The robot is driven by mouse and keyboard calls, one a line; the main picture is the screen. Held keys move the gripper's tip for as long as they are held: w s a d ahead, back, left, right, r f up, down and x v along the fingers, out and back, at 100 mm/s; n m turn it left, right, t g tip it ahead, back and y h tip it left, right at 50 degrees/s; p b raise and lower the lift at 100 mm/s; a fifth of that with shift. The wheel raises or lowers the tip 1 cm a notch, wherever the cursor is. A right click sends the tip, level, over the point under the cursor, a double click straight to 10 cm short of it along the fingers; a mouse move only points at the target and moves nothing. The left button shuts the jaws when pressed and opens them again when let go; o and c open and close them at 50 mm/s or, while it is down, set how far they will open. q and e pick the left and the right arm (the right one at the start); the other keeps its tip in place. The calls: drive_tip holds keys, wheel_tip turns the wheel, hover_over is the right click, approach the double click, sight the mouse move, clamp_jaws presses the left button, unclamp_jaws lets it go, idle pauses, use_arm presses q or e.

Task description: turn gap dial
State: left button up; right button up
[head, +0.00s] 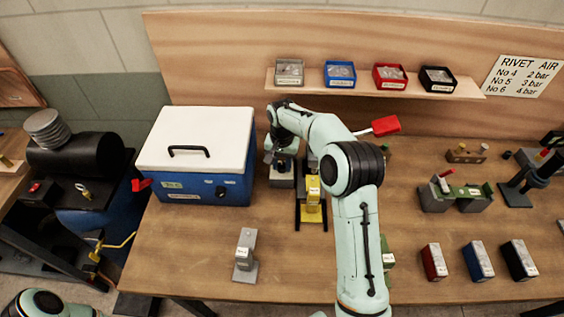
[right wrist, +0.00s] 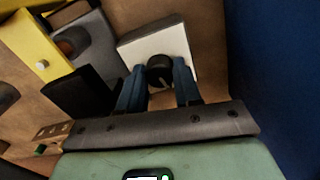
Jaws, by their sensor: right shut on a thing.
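The gap dial (right wrist: 160,69) is a round black knob with a pale pointer mark, set on the white face of a small block (right wrist: 190,47). In the right wrist view the blue fingers of my right gripper (right wrist: 159,90) stand on both sides of the knob and are shut on it. In the head view the grey block (head: 282,181) sits just right of the blue cooler, and my right gripper (head: 283,163) covers the dial from above. My left gripper is out of view; only part of my left arm shows at the bottom left.
The blue cooler (head: 223,192) with white lid stands close to the left. A yellow tool (head: 313,190) on a black stand is close on the right. A grey block stand (head: 245,256) is near the front edge. Bins line the shelf (head: 355,88) behind.

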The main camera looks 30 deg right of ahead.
sight(282, 165)
drive_tip(key=shift+m, duration=1.1)
drive_tip(key=o, duration=1)
drive_tip(key=shift+o, duration=0.2)
wheel_tip(282, 165, up, 13)
drive_tip(key=shift+r, duration=0.2)
